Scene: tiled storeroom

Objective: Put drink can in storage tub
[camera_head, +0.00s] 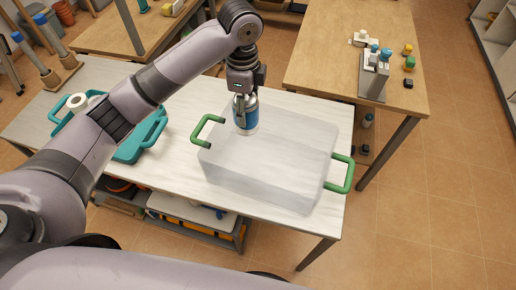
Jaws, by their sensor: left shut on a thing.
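The drink can (246,119) is blue with a silver top and hangs upright from my left gripper (244,97), which is shut on its upper part. The storage tub (265,175) is a translucent box with green handles, on the white table. The can shows over the tub's back left part, near the left green handle. I cannot tell whether its bottom is above the rim or inside the tub. My right gripper is not in view.
A wooden table (335,60) at the back right carries a grey holder (374,75) and small blocks. Tiled floor is clear at the right.

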